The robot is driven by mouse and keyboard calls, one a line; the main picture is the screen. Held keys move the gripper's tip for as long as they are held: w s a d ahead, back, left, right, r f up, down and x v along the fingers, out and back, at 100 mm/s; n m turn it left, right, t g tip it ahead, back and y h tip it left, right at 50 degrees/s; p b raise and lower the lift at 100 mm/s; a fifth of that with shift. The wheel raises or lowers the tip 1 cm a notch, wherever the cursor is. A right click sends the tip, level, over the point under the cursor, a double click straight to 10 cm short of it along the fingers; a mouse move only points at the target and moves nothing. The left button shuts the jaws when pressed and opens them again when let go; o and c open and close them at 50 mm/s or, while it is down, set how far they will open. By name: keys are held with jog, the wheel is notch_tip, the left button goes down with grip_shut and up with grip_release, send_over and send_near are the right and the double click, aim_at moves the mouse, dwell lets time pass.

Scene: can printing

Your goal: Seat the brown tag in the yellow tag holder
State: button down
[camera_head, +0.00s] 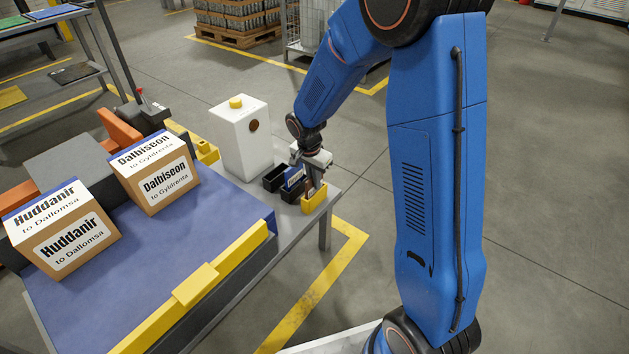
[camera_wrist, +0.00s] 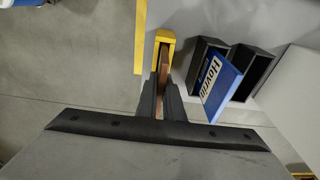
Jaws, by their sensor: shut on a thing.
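My gripper (camera_head: 312,186) is shut on the brown tag (camera_wrist: 160,78), which shows as a thin brown strip between the two dark fingers in the wrist view. The yellow tag holder (camera_head: 315,204) stands at the near right corner of the grey table, right below my fingertips. In the wrist view the yellow tag holder (camera_wrist: 167,35) lies just past the fingertips, and the tag's far end overlaps its open middle. How deep the tag sits in the holder cannot be told. In the head view the tag is mostly hidden by the fingers.
Two black bins (camera_wrist: 205,48) stand beside the holder, and a blue "Hovrin" piece (camera_wrist: 221,82) leans in them. A white box with a yellow button (camera_head: 240,138) stands behind. Two labelled cartons (camera_head: 157,170) rest on the blue surface at left. The floor at right is clear.

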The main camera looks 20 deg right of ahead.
jog(key=c, duration=1.9)
grip_release()
jog(key=shift+f, duration=0.1)
jog(key=r, duration=0.4)
jog(key=a+r, duration=0.1)
jog(key=r, duration=0.3)
jog(key=s+r, duration=0.1)
jog(key=r, duration=0.3)
jog(key=shift+a, duration=0.2)
jog(key=s+d+r+n+t, duration=0.1)
jog(key=s+d+r+n, duration=0.2)
jog(key=s+r, duration=0.4)
jog(key=s+d+r+n+t, duration=0.1)
jog(key=s+d+r+n, duration=0.2)
jog(key=s, duration=0.6)
jog(key=s+d+r+n+t, duration=0.1)
jog(key=s+n, duration=0.1)
jog(key=s, duration=0.6)
jog(key=s+d+r+n+y, duration=0.1)
jog(key=s+n, duration=0.1)
jog(key=s, duration=0.6)
jog(key=shift+s+d+r+n+t, duration=0.2)
jog(key=shift+s+r+n+t, duration=0.05)
jog(key=shift+n+t, duration=0.15)
